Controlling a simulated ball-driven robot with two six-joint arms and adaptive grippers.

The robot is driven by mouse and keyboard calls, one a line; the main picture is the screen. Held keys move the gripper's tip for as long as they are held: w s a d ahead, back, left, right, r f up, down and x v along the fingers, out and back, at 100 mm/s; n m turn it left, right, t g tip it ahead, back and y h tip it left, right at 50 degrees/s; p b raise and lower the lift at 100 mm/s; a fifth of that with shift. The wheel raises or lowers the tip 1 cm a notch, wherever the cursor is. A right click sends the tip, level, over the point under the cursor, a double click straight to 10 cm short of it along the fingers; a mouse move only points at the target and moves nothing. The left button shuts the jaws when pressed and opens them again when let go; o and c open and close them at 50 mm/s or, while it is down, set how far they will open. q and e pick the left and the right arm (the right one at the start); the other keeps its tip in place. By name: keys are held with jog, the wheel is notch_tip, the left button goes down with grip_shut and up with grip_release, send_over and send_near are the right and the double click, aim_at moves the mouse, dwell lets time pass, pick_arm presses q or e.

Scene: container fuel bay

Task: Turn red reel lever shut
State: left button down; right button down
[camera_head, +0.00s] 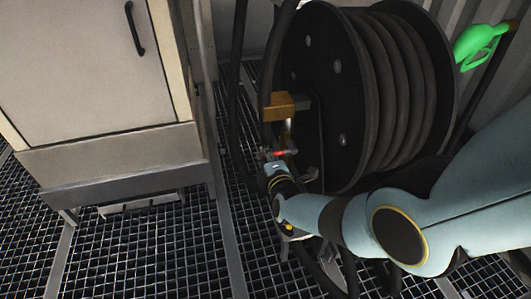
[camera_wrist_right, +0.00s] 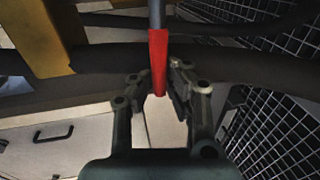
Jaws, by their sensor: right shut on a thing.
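The red lever (camera_head: 280,154) is beside the hose reel's left side in the head view, small and partly hidden by my right gripper (camera_head: 272,160). In the right wrist view the red lever (camera_wrist_right: 158,62) hangs from a grey rod, and its lower end is between the two fingers of my right gripper (camera_wrist_right: 160,92). The right gripper is shut on the lever. The black hose reel (camera_head: 335,95) stands behind and to the right of the gripper. My left gripper is not in view.
A pale cabinet (camera_head: 90,75) stands at left. A brass-coloured block (camera_head: 283,106) is just above the lever. Dark hoses run close by the gripper. A green nozzle (camera_head: 479,43) is at upper right. The grated floor (camera_head: 150,255) is mostly clear at lower left.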

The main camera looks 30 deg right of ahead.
jog(key=shift+s+d+f, duration=0.15)
jog(key=shift+s+f, duration=0.15)
jog(key=shift+f, duration=0.05)
jog(key=c, duration=1.5)
grip_release()
jog(key=shift+d+r, duration=0.1)
jog(key=shift+r, duration=0.05)
jog(key=shift+o, duration=1.4)
jog(key=shift+w+r, duration=0.1)
jog(key=shift+s+a, duration=0.2)
jog(key=shift+s, duration=0.05)
jog(key=v, duration=1.1)
jog(key=shift+s+r, duration=0.2)
